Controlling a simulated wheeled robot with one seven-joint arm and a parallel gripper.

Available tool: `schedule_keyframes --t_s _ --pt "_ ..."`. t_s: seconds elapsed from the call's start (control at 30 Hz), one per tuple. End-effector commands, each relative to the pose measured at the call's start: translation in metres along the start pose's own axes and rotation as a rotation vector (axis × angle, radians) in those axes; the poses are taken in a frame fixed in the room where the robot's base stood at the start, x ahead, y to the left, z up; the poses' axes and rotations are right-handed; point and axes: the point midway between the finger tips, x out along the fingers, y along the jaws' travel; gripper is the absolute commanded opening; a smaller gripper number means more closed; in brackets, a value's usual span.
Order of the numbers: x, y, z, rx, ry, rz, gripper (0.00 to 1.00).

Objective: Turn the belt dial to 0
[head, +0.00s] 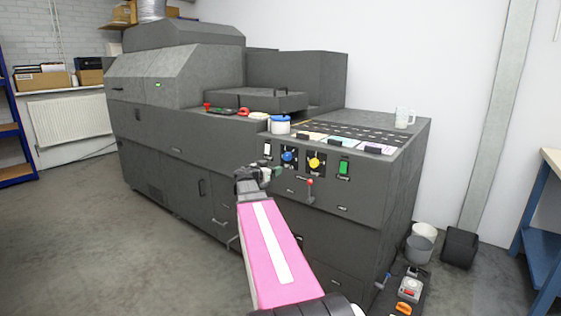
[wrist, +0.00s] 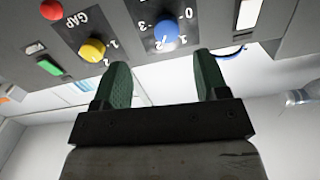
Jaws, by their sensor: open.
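A blue dial (head: 288,156) sits on the machine's front panel, left of a yellow dial (head: 314,162). In the wrist view the picture is turned over: the blue dial (wrist: 167,32) lies just beyond my fingertips, with small number marks around it, and the yellow dial (wrist: 92,50), marked GAP, is to its left. I cannot read a belt label or be sure which mark the blue dial points to. My gripper (head: 268,174) is open and empty, close to the panel, left of and below the blue dial in the head view. The wrist view shows its green fingers (wrist: 161,68) spread apart, not on the dial.
A green switch (head: 343,167), a white switch (head: 267,150) and a red-knobbed lever (head: 310,182) share the panel. A blue-and-white tub (head: 280,125) and a glass mug (head: 404,117) stand on top. A drawer handle (head: 201,187) sticks out at left. The floor at left is clear.

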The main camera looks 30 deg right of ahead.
Motion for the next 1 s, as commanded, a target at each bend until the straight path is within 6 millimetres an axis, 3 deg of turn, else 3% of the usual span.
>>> schedule_keyframes --t_s 0.1,0.27,0.7,1.0 --pt "0.008 -0.003 -0.014 0.033 0.046 -0.011 0.67" --pt "0.021 -0.004 -0.017 0.04 0.055 -0.012 0.67" --pt "0.094 -0.005 -0.02 0.039 0.053 -0.012 0.67" --pt "0.115 -0.004 -0.021 0.039 0.052 -0.012 0.67"
